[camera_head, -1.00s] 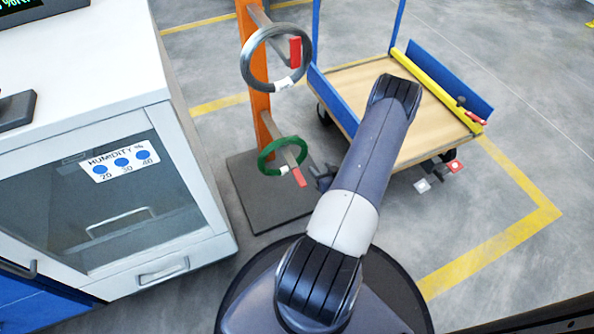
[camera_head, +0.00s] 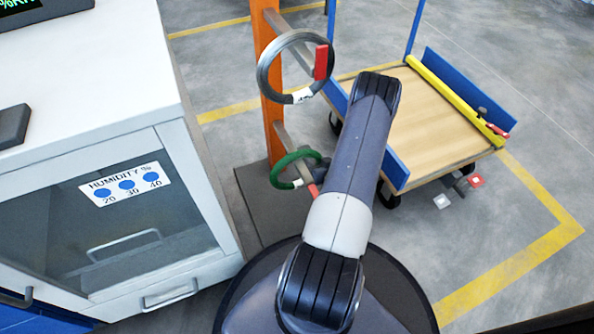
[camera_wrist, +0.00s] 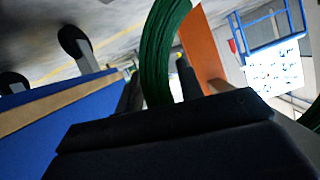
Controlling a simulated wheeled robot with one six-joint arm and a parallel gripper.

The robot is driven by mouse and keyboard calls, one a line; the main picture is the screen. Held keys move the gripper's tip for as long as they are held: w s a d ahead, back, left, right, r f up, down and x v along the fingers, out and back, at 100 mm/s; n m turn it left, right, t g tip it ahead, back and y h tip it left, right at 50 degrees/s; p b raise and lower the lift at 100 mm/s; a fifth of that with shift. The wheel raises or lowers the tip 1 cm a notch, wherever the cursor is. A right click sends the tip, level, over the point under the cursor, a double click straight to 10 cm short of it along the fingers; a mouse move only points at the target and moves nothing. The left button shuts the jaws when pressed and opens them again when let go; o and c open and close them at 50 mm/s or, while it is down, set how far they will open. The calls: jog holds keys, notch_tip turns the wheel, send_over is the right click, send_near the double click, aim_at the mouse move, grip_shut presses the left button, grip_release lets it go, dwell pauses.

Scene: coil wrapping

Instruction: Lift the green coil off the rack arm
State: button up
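The green coil (camera_head: 291,168) hangs as a ring around the lower rack arm (camera_head: 280,136), whose red end stop (camera_head: 313,190) shows just in front of it. In the wrist view the green coil (camera_wrist: 158,50) rises large and close from between the two dark fingers of my gripper (camera_wrist: 160,88). The fingers stand apart on either side of it, and I see no firm closing on it. In the head view my gripper (camera_head: 322,166) is at the right side of the coil, partly hidden by my arm.
A grey coil (camera_head: 262,72) hangs on the upper rack arm, with a red end stop (camera_head: 321,61). The orange post (camera_head: 268,110) stands behind. A cart with a wooden deck (camera_head: 430,115) is at right, a white cabinet (camera_head: 190,190) at left.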

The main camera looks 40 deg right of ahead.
grip_shut()
dwell(0.5)
